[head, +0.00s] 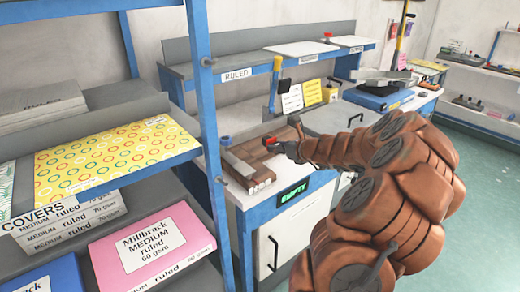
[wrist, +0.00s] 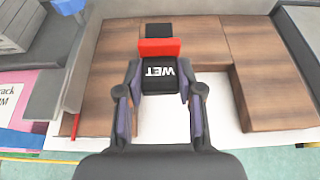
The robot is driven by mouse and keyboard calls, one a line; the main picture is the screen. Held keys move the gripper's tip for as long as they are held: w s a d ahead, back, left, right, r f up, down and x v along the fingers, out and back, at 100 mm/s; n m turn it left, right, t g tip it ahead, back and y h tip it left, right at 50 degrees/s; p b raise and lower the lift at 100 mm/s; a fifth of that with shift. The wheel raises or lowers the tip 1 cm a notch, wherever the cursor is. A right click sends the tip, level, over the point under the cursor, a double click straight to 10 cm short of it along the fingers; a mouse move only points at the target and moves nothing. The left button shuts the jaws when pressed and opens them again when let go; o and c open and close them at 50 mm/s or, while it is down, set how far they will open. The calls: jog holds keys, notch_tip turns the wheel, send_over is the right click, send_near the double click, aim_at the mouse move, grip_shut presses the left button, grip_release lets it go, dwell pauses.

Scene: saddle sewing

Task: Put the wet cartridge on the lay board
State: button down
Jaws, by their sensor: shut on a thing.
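My gripper (wrist: 159,80) is shut on the wet cartridge (wrist: 160,76), a black block with white "WET" lettering and a red bar across its far end. A black piece (wrist: 158,30) shows just beyond the red bar; I cannot tell if it belongs to the cartridge. The cartridge is over a brown wooden board (wrist: 108,70), probably the lay board; I cannot tell if they touch.
A green-lit "EMPTY" sign (head: 293,191) is on the bench front below the board. A grey bar (head: 238,164) lies at the board's left. A blue-framed shelf with paper stacks (head: 115,160) stands at the left. A grey box top (head: 335,119) is behind my arm.

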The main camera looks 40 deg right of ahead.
send_over(261, 156)
jog(key=shift+f, duration=2.1)
jog(key=shift+f, duration=0.2)
jog(key=c, duration=0.7)
grip_release()
jog(key=shift+r, duration=0.25)
jog(key=v, duration=1.2)
